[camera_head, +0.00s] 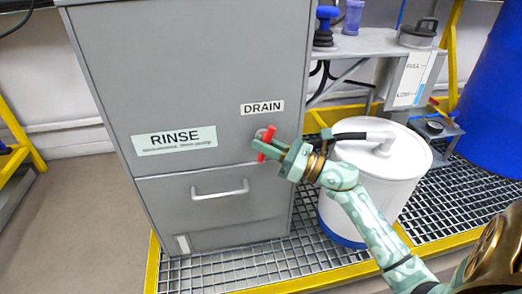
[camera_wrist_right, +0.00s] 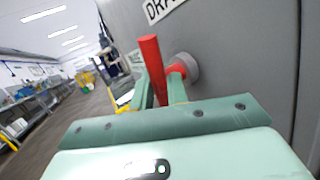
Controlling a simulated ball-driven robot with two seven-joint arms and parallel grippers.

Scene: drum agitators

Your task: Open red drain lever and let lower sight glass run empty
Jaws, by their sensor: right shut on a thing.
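The red drain lever (camera_head: 266,138) stands out from the front of the grey cabinet (camera_head: 95,85), below the DRAIN label (camera_head: 262,108). It runs nearly upright, slightly tilted. My right gripper (camera_head: 270,148) is shut on the lever. In the right wrist view the red lever (camera_wrist_right: 152,68) stands between the fingers, joined to a round grey hub on the panel. A small pale strip (camera_head: 182,244) sits low on the cabinet; I cannot tell whether it is the lower sight glass or its level. My left gripper is not in view.
A white drum (camera_head: 385,185) with a black hose stands right of the cabinet on a metal grating (camera_head: 450,205). A shelf (camera_head: 365,42) holds blue and clear items, with a FULL/LOW plate (camera_head: 411,78) below. A blue barrel (camera_head: 495,105) is far right. Floor at left is clear.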

